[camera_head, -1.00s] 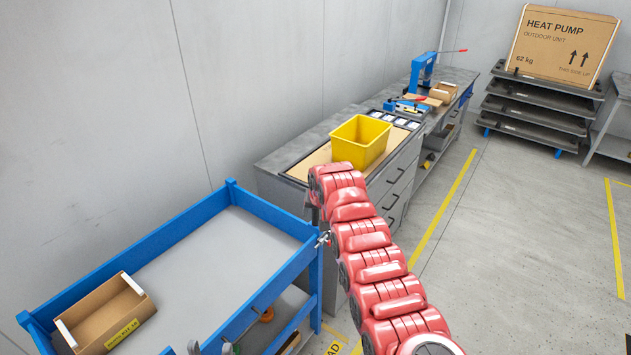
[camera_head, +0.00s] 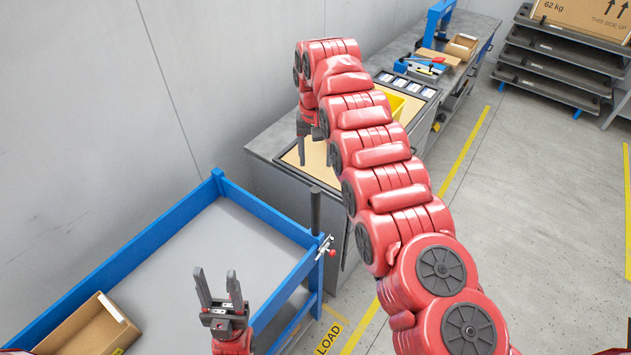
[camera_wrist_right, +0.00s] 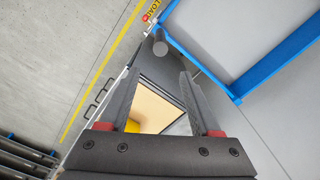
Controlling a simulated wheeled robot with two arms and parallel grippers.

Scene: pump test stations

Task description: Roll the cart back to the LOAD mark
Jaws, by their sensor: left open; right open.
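The blue-framed cart (camera_head: 262,221) with a grey deck stands at the lower left, against the bench's near end. A dark upright post (camera_head: 315,210) rises at its right corner, with a small red-handled fitting beside it; the post also shows in the right wrist view (camera_wrist_right: 160,46). The yellow LOAD mark (camera_head: 328,338) is on the floor just right of the cart. My right gripper (camera_head: 314,152) is open and empty, pointing down near the bench's near end, beyond the post. My left gripper (camera_head: 219,288) is open and empty, fingers up, over the cart's near side.
An open cardboard box (camera_head: 88,330) sits on the cart's deck. The workbench (camera_head: 268,143) runs along the wall, with a yellow bin (camera_head: 402,103) mostly hidden by my arm. A yellow floor line (camera_head: 464,152) runs beside it.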

